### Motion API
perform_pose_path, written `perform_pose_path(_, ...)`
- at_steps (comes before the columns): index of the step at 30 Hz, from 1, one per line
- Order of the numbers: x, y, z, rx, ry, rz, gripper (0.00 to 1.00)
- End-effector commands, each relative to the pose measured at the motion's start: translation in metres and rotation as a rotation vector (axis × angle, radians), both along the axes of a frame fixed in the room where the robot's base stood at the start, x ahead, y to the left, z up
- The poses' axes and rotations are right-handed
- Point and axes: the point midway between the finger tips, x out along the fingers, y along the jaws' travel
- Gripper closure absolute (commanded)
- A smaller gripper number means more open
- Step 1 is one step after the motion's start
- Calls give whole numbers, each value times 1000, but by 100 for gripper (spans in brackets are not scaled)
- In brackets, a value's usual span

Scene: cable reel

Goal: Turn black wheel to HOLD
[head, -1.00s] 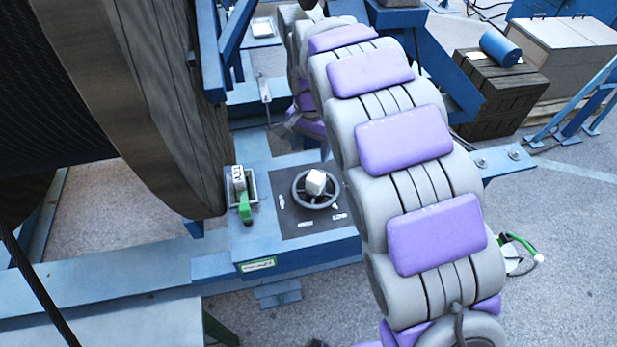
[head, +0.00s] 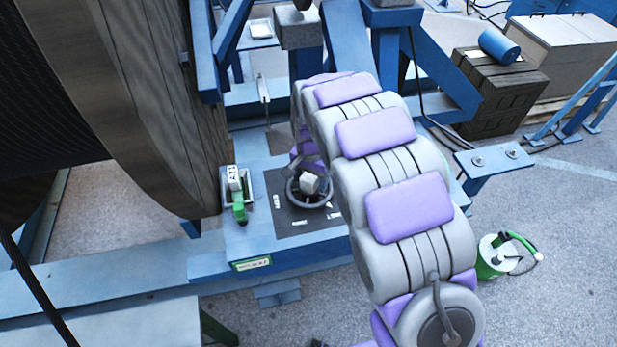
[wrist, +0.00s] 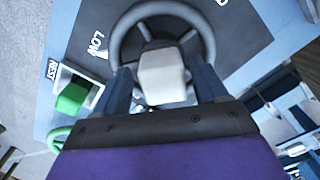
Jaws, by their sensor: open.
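The black wheel (head: 308,205) is a dark grey rimmed handwheel on a dark panel (head: 285,222), and a pale block (head: 309,184) stands on its hub. In the wrist view the wheel's rim (wrist: 122,34) arcs beyond the pale block (wrist: 163,77). My gripper (wrist: 163,86) is open, with one dark finger on each side of the block. I cannot tell whether the fingers touch it. The panel has white lettering; "LOW" is readable at the left in the wrist view, but I cannot make out HOLD. In the head view my arm hides part of the wheel.
A green lever (head: 239,210) stands in a pale housing left of the panel, close to my gripper in the wrist view (wrist: 72,97). The big cable reel (head: 150,110) rises at the left. Blue frame beams surround the panel. A green-and-white container (head: 495,257) stands on the floor at right.

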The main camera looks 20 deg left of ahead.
Motion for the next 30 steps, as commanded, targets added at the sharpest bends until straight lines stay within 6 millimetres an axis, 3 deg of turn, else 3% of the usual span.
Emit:
perform_pose_path(3,0,3,-1,-3,0,1,28)
perform_pose_path(26,0,7,-1,-5,-1,1,100)
perform_pose_path(30,0,7,-1,-4,-2,-1,100)
